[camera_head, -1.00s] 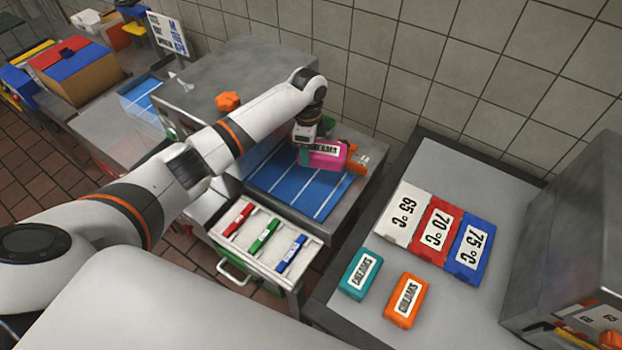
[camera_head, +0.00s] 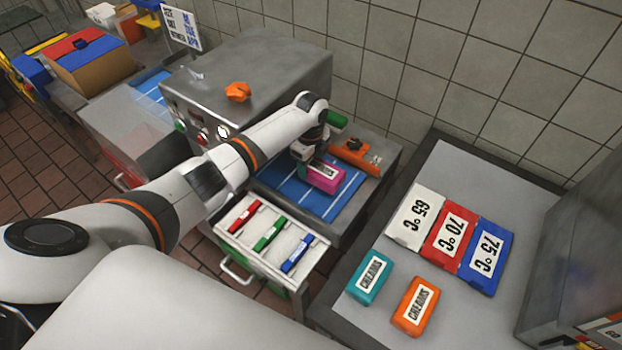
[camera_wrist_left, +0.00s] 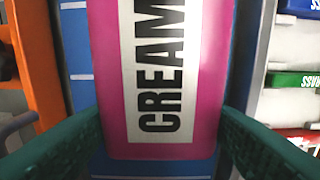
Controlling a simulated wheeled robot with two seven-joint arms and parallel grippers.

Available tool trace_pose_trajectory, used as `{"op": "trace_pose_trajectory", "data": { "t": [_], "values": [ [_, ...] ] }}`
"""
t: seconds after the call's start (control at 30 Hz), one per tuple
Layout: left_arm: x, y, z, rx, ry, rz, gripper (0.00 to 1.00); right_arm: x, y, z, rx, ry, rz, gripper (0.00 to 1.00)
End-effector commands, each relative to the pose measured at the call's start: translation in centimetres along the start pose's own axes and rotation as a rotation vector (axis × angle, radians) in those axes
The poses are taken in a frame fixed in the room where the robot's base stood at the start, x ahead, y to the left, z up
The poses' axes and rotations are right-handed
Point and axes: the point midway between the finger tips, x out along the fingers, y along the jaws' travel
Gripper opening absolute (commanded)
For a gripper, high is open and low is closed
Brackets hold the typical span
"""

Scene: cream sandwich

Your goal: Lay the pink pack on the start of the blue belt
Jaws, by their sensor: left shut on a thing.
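The pink pack (camera_head: 325,177) with a white CREAMS label is at the blue belt (camera_head: 337,204) in front of the steel machine. My left gripper (camera_head: 305,158) is shut on it; whether the pack touches the belt I cannot tell. In the left wrist view the pink pack (camera_wrist_left: 205,80) fills the middle, between two dark green fingers, with the blue belt (camera_wrist_left: 85,85) beneath and beside it. My right gripper is not in view.
An open drawer (camera_head: 233,221) with red, green and blue items lies in front of the belt. An orange block (camera_head: 350,158) stands behind the pack. Teal (camera_head: 370,276) and orange (camera_head: 415,306) packs lie on the right table beside temperature cards (camera_head: 449,237).

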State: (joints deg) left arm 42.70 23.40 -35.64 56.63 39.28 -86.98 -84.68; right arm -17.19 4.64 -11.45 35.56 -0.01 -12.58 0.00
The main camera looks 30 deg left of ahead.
Motion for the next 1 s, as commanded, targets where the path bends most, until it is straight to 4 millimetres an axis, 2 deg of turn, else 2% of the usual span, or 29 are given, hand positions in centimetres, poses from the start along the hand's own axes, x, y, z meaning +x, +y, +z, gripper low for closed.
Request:
{"op": "trace_pose_trajectory", "data": {
  "t": [0.33,0.63,0.83,0.87,0.97,1.0],
  "values": [
    [3.8,0.0,0.0,0.0,0.0,0.001,0.34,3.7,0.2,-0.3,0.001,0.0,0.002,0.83],
    [3.7,0.0,0.0,0.0,0.0,0.001,0.34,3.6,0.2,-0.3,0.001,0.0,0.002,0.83],
    [4.3,0.0,0.0,0.0,0.0,0.001,0.34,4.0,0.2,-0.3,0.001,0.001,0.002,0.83],
    [4.2,0.0,0.0,0.0,0.0,0.001,0.65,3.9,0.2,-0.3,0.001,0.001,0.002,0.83],
    [4.2,0.0,0.0,0.0,0.0,0.001,0.81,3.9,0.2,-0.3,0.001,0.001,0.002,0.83],
    [4.2,0.0,0.0,0.0,0.0,0.001,0.83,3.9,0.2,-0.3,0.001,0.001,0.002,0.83]
  ]
}}
